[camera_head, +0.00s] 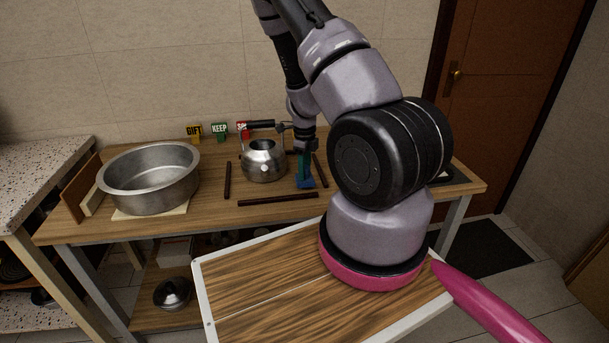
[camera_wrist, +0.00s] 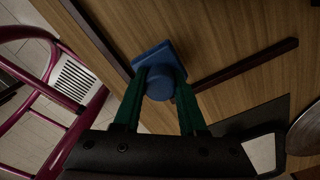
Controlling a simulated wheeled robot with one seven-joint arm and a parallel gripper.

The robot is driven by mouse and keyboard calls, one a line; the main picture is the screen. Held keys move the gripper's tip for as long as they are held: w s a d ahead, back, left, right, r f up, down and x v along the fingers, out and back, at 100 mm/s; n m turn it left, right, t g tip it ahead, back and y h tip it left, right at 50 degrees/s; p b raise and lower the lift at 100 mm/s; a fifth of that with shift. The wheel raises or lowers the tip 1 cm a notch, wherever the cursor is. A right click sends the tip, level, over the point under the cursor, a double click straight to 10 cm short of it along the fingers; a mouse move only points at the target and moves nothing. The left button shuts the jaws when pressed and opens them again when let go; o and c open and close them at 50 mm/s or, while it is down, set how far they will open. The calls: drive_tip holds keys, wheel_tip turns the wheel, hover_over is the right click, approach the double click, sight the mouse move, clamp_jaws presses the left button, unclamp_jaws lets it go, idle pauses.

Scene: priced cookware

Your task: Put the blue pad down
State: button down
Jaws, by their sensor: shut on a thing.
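The blue pad (camera_head: 305,183) has a squarish base and a rounded knob. In the head view it is low over the wooden table, right of the steel kettle (camera_head: 264,161); I cannot tell if it touches the wood. In the wrist view the blue pad (camera_wrist: 152,57) sits between the green fingers of my gripper (camera_wrist: 160,82), which is shut on its knob. My gripper (camera_head: 304,164) also shows small in the head view, above the pad. The far side of the pad is hidden.
Dark strips (camera_head: 278,199) lie around the kettle and pad on the table (camera_head: 215,211). A large steel pot (camera_head: 149,180) stands at the left. Small GIFT (camera_head: 194,132), KEEP (camera_head: 219,132) and red (camera_head: 242,129) signs stand at the back.

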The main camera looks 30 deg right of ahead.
drive_tip(key=shift+f, duration=0.9)
drive_tip(key=shift+f, duration=0.15)
drive_tip(key=shift+c, duration=2.3)
unclamp_jaws()
